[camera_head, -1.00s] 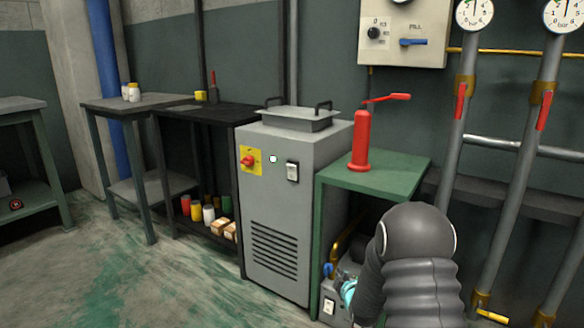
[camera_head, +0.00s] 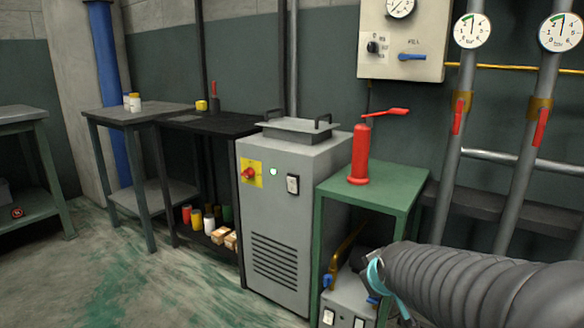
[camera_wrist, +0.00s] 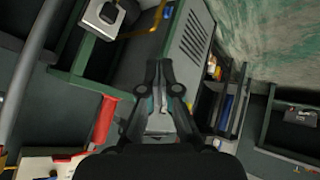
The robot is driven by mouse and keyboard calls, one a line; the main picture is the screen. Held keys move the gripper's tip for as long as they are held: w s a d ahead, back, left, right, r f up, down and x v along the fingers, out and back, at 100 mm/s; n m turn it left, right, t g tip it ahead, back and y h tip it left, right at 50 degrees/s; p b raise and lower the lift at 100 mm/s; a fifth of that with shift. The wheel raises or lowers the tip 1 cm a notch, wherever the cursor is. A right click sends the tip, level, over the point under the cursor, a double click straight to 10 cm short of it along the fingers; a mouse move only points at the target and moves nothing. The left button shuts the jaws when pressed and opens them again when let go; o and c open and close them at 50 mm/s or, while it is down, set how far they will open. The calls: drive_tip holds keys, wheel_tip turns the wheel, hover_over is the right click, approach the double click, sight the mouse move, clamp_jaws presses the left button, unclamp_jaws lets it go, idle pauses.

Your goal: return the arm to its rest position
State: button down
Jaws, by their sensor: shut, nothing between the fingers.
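My gripper (camera_wrist: 163,75) shows in the wrist view with its two dark fingers together and nothing between them. It is up in the air, apart from the things around it. My grey ribbed arm (camera_head: 470,285) reaches in from the lower right of the head view, in front of the green table (camera_head: 385,190). My fingers cannot be made out clearly in the head view.
A red hand pump (camera_head: 360,155) stands on the green table, beside a grey vented cabinet (camera_head: 265,215). Grey pipes with red-handled valves (camera_head: 457,115) rise at the right. A control panel (camera_head: 400,40) hangs above. The floor at left is open.

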drive_tip(key=s+r+m+g, duration=0.1)
drive_tip(key=s+m, duration=0.1)
drive_tip(key=s, duration=0.8)
drive_tip(key=s+a+r+m+g+p, duration=0.1)
drive_tip(key=s+r+m+g, duration=0.1)
drive_tip(key=s, duration=0.9)
drive_tip(key=shift+s+r+m+p, duration=0.2)
drive_tip(key=shift+r+m+p, duration=0.1)
drive_tip(key=shift+m, duration=0.2)
